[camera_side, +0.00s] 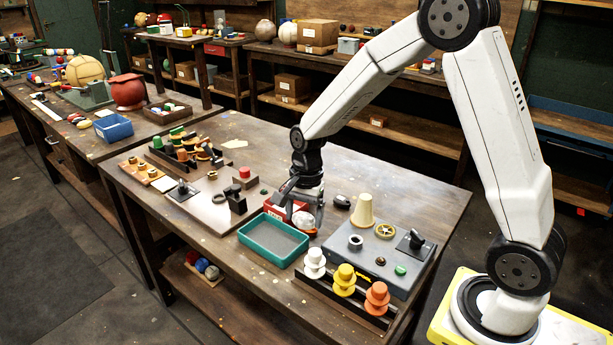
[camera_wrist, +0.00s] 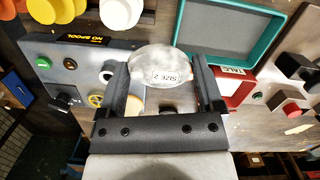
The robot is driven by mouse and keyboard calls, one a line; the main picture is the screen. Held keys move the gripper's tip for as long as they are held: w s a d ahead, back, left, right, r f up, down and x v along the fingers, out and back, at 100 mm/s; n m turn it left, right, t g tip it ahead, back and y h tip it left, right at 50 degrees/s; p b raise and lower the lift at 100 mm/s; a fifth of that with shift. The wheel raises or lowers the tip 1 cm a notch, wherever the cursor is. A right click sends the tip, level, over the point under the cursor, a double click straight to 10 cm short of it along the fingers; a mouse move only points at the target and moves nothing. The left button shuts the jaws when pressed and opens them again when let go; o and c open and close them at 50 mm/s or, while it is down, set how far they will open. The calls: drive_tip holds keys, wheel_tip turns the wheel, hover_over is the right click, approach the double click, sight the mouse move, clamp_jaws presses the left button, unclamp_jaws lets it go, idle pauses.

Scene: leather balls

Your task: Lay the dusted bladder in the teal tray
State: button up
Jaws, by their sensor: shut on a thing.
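A pale, whitish bladder (camera_wrist: 160,58) with a "SIZE 2" label sits between my gripper's fingers in the wrist view. It also shows in the side view (camera_side: 303,220), partly covered by the fingers. My gripper (camera_wrist: 163,90) is shut on it and points down, low over the bench, just right of the teal tray in the side view. The gap under the bladder is hard to judge. The teal tray (camera_side: 258,254) is a shallow rectangle with a bare grey floor; its rim shows at the top right of the wrist view (camera_wrist: 274,42).
A red talc box (camera_wrist: 238,86) stands close beside the gripper and tray. White, yellow and orange spools (camera_side: 345,280) stand in front. A board with a red button (camera_side: 244,172) lies left.

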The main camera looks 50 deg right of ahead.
drive_tip(key=w+f, duration=0.3)
drive_tip(key=w, duration=0.3)
hover_over(273, 241)
drive_tip(key=s, duration=0.1)
drive_tip(key=f, duration=0.3)
drive_tip(key=shift+s+f, duration=0.2)
drive_tip(key=shift+f, duration=0.2)
drive_tip(key=shift+w+f, duration=0.45)
drive_tip(key=shift+f, duration=0.1)
drive_tip(key=shift+w+f, duration=0.1)
drive_tip(key=shift+w+d+f, duration=0.1)
drive_tip(key=shift+w+f, duration=0.05)
drive_tip(key=shift+f, duration=1.55)
drive_tip(key=shift+f, duration=0.15)
drive_tip(key=o, duration=1)
